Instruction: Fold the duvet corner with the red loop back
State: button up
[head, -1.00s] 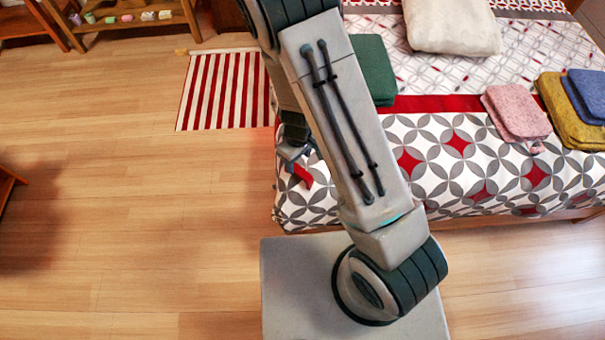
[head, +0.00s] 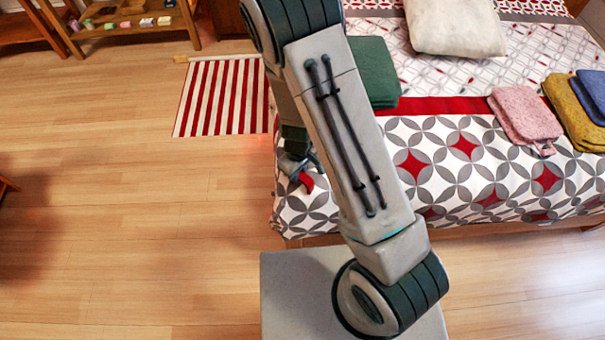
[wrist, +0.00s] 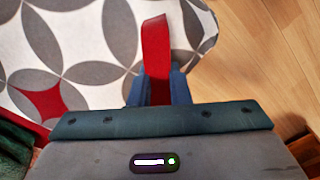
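The duvet (head: 480,170), white with grey circles and red diamonds, lies over the bed. Its near left corner hangs flat at the bed's edge. The red loop (head: 307,182) stands out at that corner and also shows in the wrist view (wrist: 156,45). My gripper (head: 298,172) is at the loop, partly hidden behind my arm. In the wrist view its two blue fingers (wrist: 158,87) stand on either side of the red band. The band fills the gap, and I cannot tell whether the fingers press on it.
A green folded cloth (head: 375,72), a pink one (head: 525,113), a mustard one (head: 570,110) and a blue one (head: 590,95) lie on the bed, with a white pillow (head: 455,25) farther back. A striped rug (head: 222,95) lies on the floor to the left. The wooden floor (head: 130,200) is clear.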

aim_at(312, 168)
jog(key=shift+c, duration=1)
jog(key=shift+w+d+r+g+y, duration=0.25)
jog(key=shift+d+r+y, duration=0.05)
jog(key=shift+r, duration=0.2)
jog(key=shift+w+d+r+g+y, duration=0.25)
jog(key=shift+r+y, duration=0.05)
jog(key=shift+r, duration=0.15)
jog(key=shift+w+d+r+g+y+b, duration=0.45)
jog(key=shift+w+d+r+g+y, duration=0.15)
jog(key=shift+d+r, duration=0.15)
jog(key=shift+w, duration=0.1)
jog(key=shift+w+d+r+g+y, duration=0.5)
jog(key=shift+w+d+y, duration=0.15)
jog(key=shift+d, duration=0.15)
jog(key=shift+f, duration=0.1)
